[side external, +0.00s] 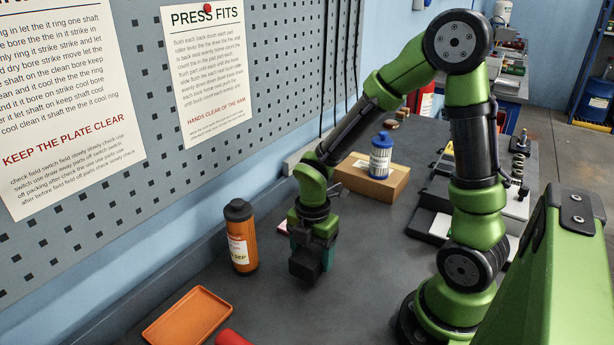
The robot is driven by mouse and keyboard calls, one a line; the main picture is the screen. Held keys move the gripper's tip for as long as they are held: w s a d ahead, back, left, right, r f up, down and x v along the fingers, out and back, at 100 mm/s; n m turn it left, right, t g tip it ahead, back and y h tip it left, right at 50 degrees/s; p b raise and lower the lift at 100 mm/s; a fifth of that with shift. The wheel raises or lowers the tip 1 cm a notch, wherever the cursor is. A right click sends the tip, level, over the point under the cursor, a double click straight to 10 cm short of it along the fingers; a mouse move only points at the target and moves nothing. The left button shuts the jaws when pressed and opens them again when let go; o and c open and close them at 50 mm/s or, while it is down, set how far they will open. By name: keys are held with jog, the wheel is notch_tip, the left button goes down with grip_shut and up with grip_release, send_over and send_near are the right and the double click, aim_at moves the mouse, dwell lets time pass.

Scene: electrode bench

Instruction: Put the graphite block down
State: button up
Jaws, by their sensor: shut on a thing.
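My gripper (313,243) points down over the dark bench top (275,310), left of my arm's base. It is shut on a dark block, the graphite block (305,266), which shows below the jaws. Whether the block's underside touches the bench or hangs just above it I cannot tell from this angle. Part of the block is hidden by the jaws.
An orange bottle (241,238) with a black cap stands left of my gripper. An orange tray (187,318) and a red object (231,338) lie at the front. Behind are a cardboard box (385,184) and a blue-and-white container (380,158). Bench between is clear.

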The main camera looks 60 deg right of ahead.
jog(key=shift+f, duration=1.5)
jog(key=shift+f, duration=0.1)
jog(key=o, duration=1.4)
